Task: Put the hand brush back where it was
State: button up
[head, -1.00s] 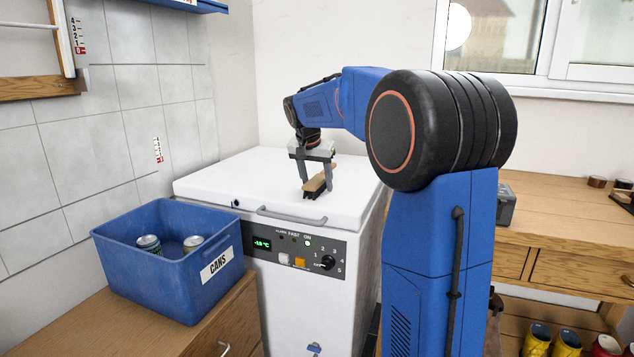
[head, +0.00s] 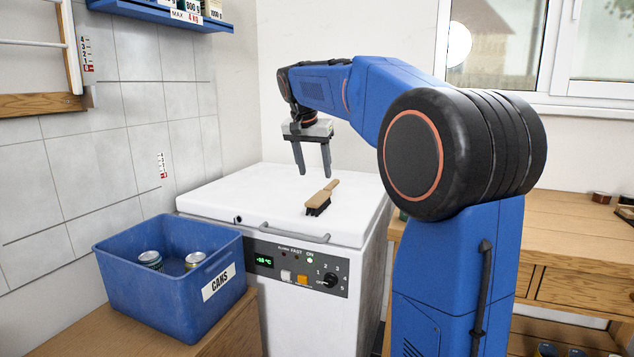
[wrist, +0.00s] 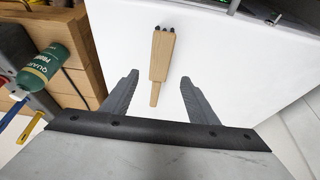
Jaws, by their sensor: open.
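The hand brush (head: 321,199) has a light wooden back and handle and dark bristles. It lies on the white lid of the chest freezer (head: 240,197), with its bristle end toward the front edge. My gripper (head: 315,172) is open and empty above the lid, a little above and behind the brush. In the wrist view the brush (wrist: 161,60) lies beyond the fingertips, its handle end pointing back between the fingers of my gripper (wrist: 158,80). The fingers do not touch it.
A blue CANS box (head: 170,262) with two cans stands on a wooden cabinet left of the freezer. A blue shelf (head: 160,12) hangs on the back left wall. A wooden bench (head: 570,260) is at the right. The lid around the brush is clear.

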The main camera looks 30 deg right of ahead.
jog(key=shift+r, duration=0.15)
jog(key=shift+s+a, duration=0.1)
jog(key=s+a+f+n+t+y, duration=0.1)
jog(key=s+a+f+n, duration=0.3)
jog(key=s, duration=0.5)
jog(key=s+a+f+n+y, duration=0.1)
jog(key=s+a+f, duration=0.35)
jog(key=s, duration=0.55)
jog(key=s+a+f+n, duration=0.2)
jog(key=s+a+f, duration=0.1)
jog(key=s+f, duration=0.5)
jog(key=s+a+f+n+t+y, duration=0.1)
jog(key=s+a+f+n, duration=0.2)
jog(key=s+f, duration=0.6)
jog(key=shift+s+a+y, duration=0.3)
jog(key=shift+s+a, duration=0.2)
jog(key=shift+s, duration=0.2)
jog(key=shift+a, duration=0.1)
